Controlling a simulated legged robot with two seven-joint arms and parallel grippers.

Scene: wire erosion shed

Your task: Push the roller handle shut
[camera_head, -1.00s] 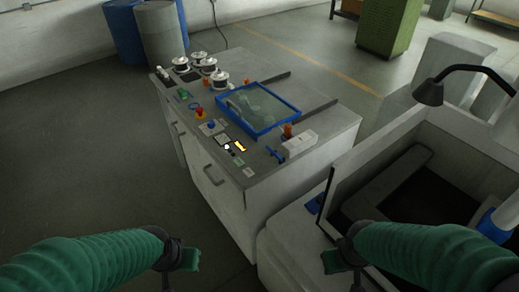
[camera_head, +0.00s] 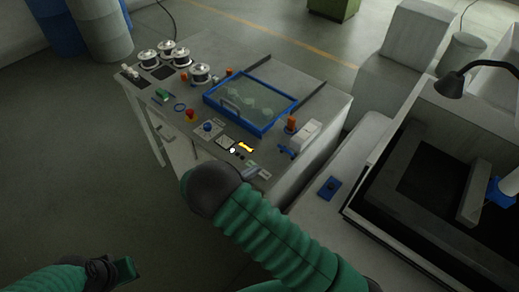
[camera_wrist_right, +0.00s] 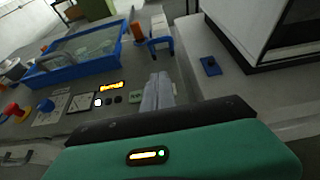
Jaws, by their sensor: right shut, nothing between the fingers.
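A small blue U-shaped handle (camera_head: 287,152) stands beside a white block on the right front of the grey cabinet top; I take it for the roller handle. It also shows upright in the right wrist view (camera_wrist_right: 160,44), beyond my fingers and apart from them. My right gripper (camera_head: 256,171) is over the cabinet's front edge, just nearer than the handle, its grey fingers together and empty; the wrist view shows them too (camera_wrist_right: 158,84). My left gripper (camera_head: 127,268) is low at the left, away from the cabinet, its fingers not clear.
A blue-framed tray (camera_head: 266,128) with a clear lid, an orange knob (camera_head: 291,124), the white block (camera_head: 306,131), a red button (camera_head: 190,114) and several spools crowd the cabinet top. A dark open tank (camera_head: 430,180) stands right.

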